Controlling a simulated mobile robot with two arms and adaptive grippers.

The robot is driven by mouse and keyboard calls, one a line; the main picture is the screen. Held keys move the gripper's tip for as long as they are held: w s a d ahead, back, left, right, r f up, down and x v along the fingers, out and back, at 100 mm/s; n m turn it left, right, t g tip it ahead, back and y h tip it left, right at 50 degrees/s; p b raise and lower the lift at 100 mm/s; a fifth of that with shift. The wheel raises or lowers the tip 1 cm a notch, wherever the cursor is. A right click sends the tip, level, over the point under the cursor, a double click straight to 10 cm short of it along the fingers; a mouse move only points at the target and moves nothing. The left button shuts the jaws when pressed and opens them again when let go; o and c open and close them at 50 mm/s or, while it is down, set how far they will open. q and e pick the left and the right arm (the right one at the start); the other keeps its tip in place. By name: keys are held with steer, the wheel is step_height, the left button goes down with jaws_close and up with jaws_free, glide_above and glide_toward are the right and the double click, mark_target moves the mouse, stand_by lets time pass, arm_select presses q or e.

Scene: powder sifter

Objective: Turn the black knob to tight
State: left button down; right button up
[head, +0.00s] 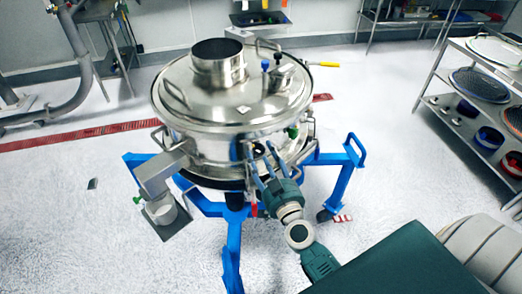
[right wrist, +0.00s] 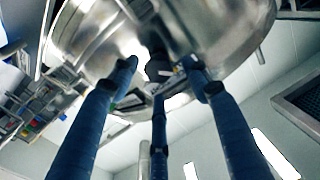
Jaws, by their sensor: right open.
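The round steel sifter (head: 225,125) stands on a blue frame in the middle of the head view. A small dark knob (head: 258,146) shows on the front of its side wall, partly hidden by my fingers; in the right wrist view it is a dark shape (right wrist: 157,68) under the steel rim. My right gripper (head: 260,153) reaches up to it from the lower right. In the right wrist view its three blue fingers (right wrist: 159,72) are spread open around the knob. I cannot tell whether they touch it. My left gripper is not in view.
The blue frame (head: 231,245) spreads its legs below the sifter. A steel outlet chute (head: 160,175) sticks out at its left. A steel shelf rack (head: 470,110) with sieves stands at the right. The floor at left is mostly clear.

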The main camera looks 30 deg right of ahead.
steer(key=shift+w+d, duration=0.15)
steer(key=shift+w, duration=0.85)
steer(key=shift+c, duration=0.2)
steer(key=c, duration=1.1)
